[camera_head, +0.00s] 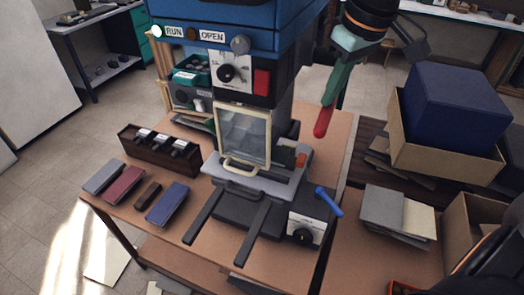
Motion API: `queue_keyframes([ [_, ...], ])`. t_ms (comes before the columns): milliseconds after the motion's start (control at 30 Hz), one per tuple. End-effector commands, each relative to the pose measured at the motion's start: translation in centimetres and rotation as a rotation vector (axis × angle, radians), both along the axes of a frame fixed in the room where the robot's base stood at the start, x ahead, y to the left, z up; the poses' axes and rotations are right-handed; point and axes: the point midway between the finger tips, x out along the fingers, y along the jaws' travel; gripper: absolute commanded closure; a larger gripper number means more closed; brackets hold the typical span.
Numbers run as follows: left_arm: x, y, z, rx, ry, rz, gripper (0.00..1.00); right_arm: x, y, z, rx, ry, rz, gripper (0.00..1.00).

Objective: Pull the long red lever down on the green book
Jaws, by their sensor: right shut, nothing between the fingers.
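The blue press (215,20) stands on the wooden table, with its head near the top of the view. A long lever with a green arm (338,80) and a red end (322,123) hangs down steeply to the right of the press column. My left gripper is out of view.
A pale framed guard (243,135) stands before the column. A blue handle (328,202) sticks up at the press base. Several small books (123,185) and a dark rack (160,149) are at left. A box holding a dark blue block (455,100) stands at right.

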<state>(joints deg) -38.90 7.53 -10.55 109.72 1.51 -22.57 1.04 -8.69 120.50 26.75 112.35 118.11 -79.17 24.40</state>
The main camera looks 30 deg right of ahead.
Motion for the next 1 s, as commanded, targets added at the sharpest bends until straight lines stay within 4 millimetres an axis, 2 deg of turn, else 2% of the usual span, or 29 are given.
queue_keyframes([
  [700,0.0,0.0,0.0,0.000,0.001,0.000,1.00,-0.2,0.2,8.7,-0.001,-0.001,0.000,1.00],
  [1000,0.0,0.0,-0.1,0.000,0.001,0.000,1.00,-0.3,0.3,11.9,0.001,0.000,0.000,1.00],
])
